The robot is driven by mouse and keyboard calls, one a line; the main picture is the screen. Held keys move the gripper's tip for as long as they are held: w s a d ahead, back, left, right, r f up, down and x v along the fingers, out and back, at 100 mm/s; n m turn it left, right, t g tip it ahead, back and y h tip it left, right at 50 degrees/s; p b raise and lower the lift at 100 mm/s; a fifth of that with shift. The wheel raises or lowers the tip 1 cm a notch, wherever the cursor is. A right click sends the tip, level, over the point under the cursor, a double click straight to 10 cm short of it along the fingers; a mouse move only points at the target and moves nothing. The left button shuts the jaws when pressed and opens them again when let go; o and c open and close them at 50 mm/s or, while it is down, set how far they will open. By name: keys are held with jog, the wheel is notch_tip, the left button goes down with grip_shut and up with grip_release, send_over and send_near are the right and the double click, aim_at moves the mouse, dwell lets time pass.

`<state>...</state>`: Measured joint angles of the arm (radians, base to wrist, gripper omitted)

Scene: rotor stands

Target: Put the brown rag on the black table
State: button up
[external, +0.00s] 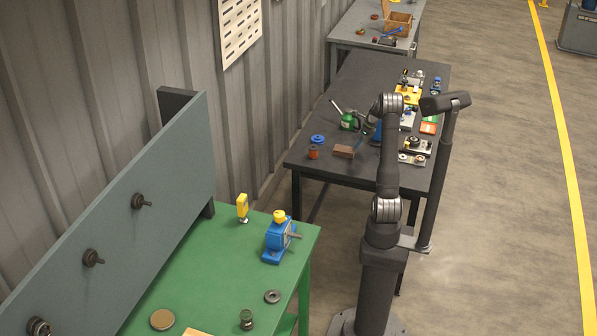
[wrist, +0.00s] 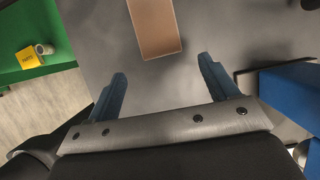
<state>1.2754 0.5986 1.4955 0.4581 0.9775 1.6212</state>
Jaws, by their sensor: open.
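A brown rectangular thing (external: 345,151), which looks like the folded rag, lies on the black table (external: 318,157) near its front left part. In the wrist view the brown rag (wrist: 155,25) is ahead of my fingers at the top, cut off by the picture edge. My gripper (external: 361,141) is just to the right of it in the external view. In the wrist view my gripper (wrist: 162,68) is open, with two blue fingers wide apart and nothing between them. The rag lies beyond the fingertips, apart from them.
A blue round part (external: 318,139), a reddish-brown pot (external: 313,153) and a green oil can (external: 348,121) stand left of and behind the rag. Several parts on plates (external: 414,146) crowd the table's right side. A green table (external: 215,262) stands in front.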

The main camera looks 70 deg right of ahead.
aim_at(353, 150)
jog(key=v, duration=0.5)
jog(key=x, duration=1.2)
jog(key=shift+f, duration=0.4)
notch_tip(353, 150, up, 3)
jog(key=shift+r, duration=0.75)
